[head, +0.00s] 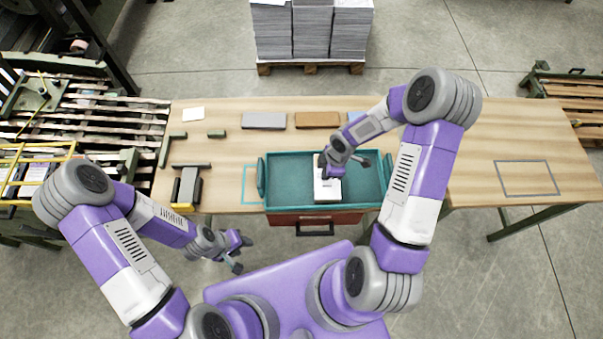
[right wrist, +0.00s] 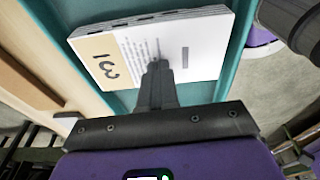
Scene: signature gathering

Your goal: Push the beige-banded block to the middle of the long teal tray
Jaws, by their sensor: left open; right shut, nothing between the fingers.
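The beige-banded block (head: 328,193) is a flat white stack of sheets lying in the long teal tray (head: 290,180), near the tray's middle along its length and towards its front wall. In the right wrist view the block (right wrist: 200,55) shows its beige band with dark figures at one end, and the teal tray wall (right wrist: 236,45) runs beside it. My right gripper (head: 325,172) is shut and empty, its fingertips (right wrist: 157,70) over or against the block; contact is not clear. It hides part of the block. My left gripper (head: 237,250) is open and empty, in front of the table.
Grey (head: 264,121) and brown (head: 317,119) slabs lie behind the tray, with a blue one partly hidden by my right arm. A dark grey and yellow item (head: 187,188) stands left of the tray. The wooden table (head: 500,125) is clear on the right around a grey outline.

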